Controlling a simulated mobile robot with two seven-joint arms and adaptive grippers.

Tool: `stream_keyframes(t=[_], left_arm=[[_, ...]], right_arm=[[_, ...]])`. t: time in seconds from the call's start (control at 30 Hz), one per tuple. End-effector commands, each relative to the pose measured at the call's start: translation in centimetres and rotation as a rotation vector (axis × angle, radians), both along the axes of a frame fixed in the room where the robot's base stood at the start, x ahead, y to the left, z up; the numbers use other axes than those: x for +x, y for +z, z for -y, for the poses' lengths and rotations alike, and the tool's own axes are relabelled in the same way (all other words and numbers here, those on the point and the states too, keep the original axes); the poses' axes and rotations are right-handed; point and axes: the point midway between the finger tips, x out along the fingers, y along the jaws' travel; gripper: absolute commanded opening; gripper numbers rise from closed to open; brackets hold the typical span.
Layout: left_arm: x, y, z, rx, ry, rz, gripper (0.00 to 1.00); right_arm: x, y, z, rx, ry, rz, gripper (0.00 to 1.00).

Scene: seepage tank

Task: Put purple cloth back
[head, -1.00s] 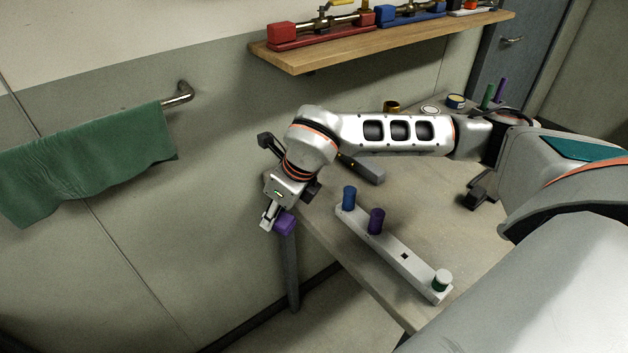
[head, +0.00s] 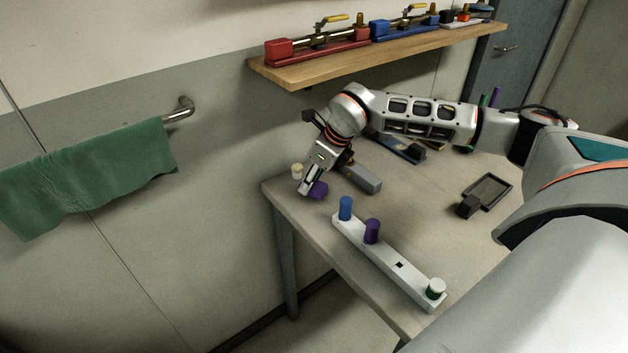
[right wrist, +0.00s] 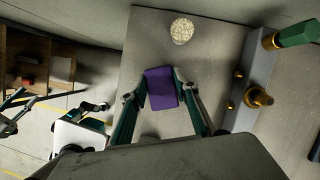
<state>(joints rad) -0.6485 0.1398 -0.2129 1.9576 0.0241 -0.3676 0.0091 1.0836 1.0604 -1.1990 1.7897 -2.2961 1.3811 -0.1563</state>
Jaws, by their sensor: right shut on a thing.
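The purple cloth (head: 319,190) shows as a small, folded, block-like piece. My right gripper (head: 309,188) is shut on it, at the table's far left corner in the head view. In the right wrist view the cloth (right wrist: 161,88) sits between the two fingers of my right gripper (right wrist: 162,100), with the table top behind it. I cannot tell whether the cloth touches the table.
A white rack (head: 385,262) with blue, purple and green-and-white pegs stands along the table's front edge. A cream round piece (head: 297,171) and grey block (head: 364,179) are near the gripper. A green cloth (head: 90,175) hangs on a wall rail (head: 180,113). A shelf (head: 300,78) is above.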

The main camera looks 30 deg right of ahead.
Motion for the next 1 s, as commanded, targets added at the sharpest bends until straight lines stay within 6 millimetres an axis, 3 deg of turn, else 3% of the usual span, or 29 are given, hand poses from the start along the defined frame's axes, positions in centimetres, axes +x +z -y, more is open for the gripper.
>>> stream_keyframes(t=[0.1, 0.23, 0.6, 0.63, 0.7, 1.0], left_arm=[[0.0, 0.4, 0.0, 0.000, -0.001, 0.001, 0.40], [0.1, 0.5, 0.0, 0.000, 0.000, 0.003, 0.40], [0.2, 0.5, 0.0, -0.001, 0.001, 0.006, 0.40], [0.2, 0.6, 0.0, -0.001, 0.001, 0.007, 0.40], [0.2, 0.6, 0.0, -0.001, 0.001, 0.007, 0.40], [0.2, 0.6, 0.0, -0.001, 0.001, 0.007, 0.40]], right_arm=[[0.6, -0.2, 1.4, -0.001, -0.001, -0.002, 0.13], [0.6, -1.4, 1.2, 0.000, 0.000, -0.001, 0.13], [0.6, -1.8, 1.2, 0.000, 0.000, 0.000, 0.13], [0.6, -1.8, 1.2, 0.000, 0.000, 0.000, 0.35], [0.6, -1.7, 1.2, 0.000, 0.000, 0.001, 0.47], [0.6, -1.7, 1.2, 0.000, 0.001, 0.001, 0.47]])
